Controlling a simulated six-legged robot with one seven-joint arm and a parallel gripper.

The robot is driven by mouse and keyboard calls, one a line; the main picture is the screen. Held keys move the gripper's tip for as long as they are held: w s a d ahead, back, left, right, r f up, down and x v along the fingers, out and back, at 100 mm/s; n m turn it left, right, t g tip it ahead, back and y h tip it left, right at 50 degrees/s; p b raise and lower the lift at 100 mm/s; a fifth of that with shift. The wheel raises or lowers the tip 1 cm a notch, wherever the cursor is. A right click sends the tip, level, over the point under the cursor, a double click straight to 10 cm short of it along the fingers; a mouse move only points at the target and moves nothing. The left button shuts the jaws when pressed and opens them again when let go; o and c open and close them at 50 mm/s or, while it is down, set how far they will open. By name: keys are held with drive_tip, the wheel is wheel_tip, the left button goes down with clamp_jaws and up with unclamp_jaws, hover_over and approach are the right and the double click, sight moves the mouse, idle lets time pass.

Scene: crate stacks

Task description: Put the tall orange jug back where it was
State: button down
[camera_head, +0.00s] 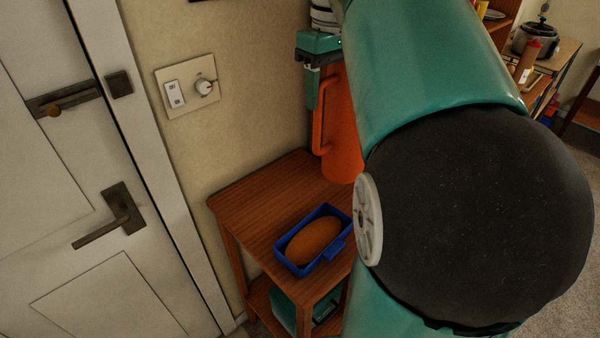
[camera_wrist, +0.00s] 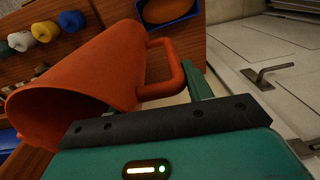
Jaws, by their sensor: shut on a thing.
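The tall orange jug (camera_head: 338,125) is upright in the head view, at the back of a small wooden table (camera_head: 250,194). Its lower end overlaps the tabletop in the picture; I cannot tell whether it touches. My gripper (camera_head: 315,88) is at the jug's upper part, on its handle side, shut on it. In the wrist view the jug (camera_wrist: 92,80) lies across the left, its wide open mouth towards the lower left. Its handle reaches to my gripper (camera_wrist: 190,86), where one green finger shows. My own arm hides the right part of the table.
A blue bin (camera_head: 283,257) holding a brown loaf-like thing (camera_head: 315,240) stands at the table's front. Bare tabletop lies left of the jug. A wall with a switch plate (camera_head: 187,86) and a door (camera_head: 60,200) stand left. Several coloured spools (camera_wrist: 45,31) show in the wrist view.

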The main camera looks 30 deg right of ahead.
drive_tip(key=w+f, duration=1.3)
drive_tip(key=w, duration=0.1)
drive_tip(key=shift+w+a, duration=0.2)
drive_tip(key=shift+f, duration=0.15)
drive_tip(key=c, duration=0.6)
unclamp_jaws()
drive_tip(key=shift+f, duration=0.1)
drive_tip(key=r, duration=1.2)
drive_tip(key=shift+s+d+r, duration=0.1)
drive_tip(key=shift+d+r, duration=0.1)
drive_tip(key=shift+d, duration=0.1)
